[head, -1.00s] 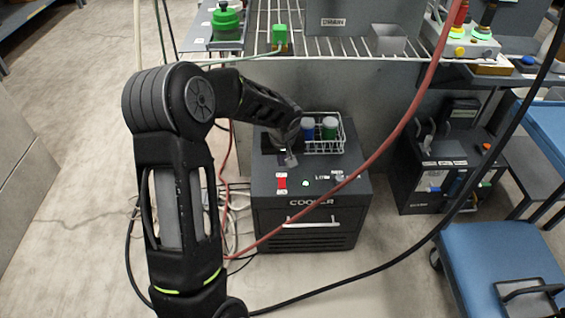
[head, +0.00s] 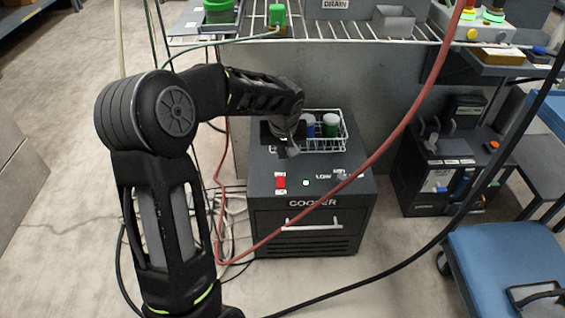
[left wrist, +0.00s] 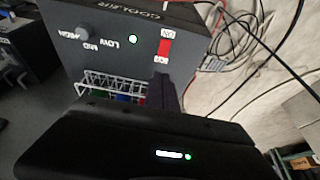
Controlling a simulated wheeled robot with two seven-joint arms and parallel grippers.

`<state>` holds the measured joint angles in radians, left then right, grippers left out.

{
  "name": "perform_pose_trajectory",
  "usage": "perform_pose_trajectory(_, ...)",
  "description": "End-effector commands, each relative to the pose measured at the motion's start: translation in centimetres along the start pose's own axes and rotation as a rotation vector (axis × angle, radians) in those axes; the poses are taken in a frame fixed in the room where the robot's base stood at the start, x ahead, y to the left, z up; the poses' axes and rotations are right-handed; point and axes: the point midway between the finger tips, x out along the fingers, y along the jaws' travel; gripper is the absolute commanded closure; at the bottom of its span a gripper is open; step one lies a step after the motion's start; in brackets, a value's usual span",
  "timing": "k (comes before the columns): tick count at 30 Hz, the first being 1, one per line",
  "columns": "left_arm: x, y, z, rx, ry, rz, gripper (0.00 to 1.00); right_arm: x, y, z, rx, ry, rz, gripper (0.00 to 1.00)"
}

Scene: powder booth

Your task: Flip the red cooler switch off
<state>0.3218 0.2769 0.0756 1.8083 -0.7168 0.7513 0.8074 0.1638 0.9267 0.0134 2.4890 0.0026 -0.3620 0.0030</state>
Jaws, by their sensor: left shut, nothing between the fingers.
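The dark cooler box (head: 311,220) stands on the floor under the wire shelf. The red switch (head: 280,182) is at the left of its top panel, beside a lit green lamp (head: 306,183). In the left wrist view the red switch (left wrist: 165,49) sits between two white labels, just beyond the fingers. My left gripper (head: 290,150) is shut and empty above the cooler's top, behind the switch and apart from it in the head view. Its fingers (left wrist: 165,92) point toward the switch in the left wrist view. My right gripper is not in view.
A white wire basket (head: 343,130) with several capped bottles stands at the back of the cooler top. A red hose (head: 395,128) and a black cable cross in front. A blue-topped cart (head: 500,262) stands at the right.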

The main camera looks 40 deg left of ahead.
Motion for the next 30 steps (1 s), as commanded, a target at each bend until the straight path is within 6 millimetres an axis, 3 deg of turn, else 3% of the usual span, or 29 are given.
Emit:
perform_pose_trajectory(5,2.3,0.0,0.2,-0.001,-0.003,-0.001,1.0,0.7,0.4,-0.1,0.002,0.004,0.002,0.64)
perform_pose_trajectory(18,10.9,0.0,0.4,-0.001,-0.003,-0.001,1.0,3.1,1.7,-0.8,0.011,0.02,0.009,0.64)
perform_pose_trajectory(24,13.0,0.0,0.8,-0.001,-0.001,0.0,1.0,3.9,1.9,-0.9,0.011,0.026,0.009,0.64)
perform_pose_trajectory(30,13.4,0.0,0.9,0.0,0.0,0.0,1.0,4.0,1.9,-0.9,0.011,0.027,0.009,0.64)
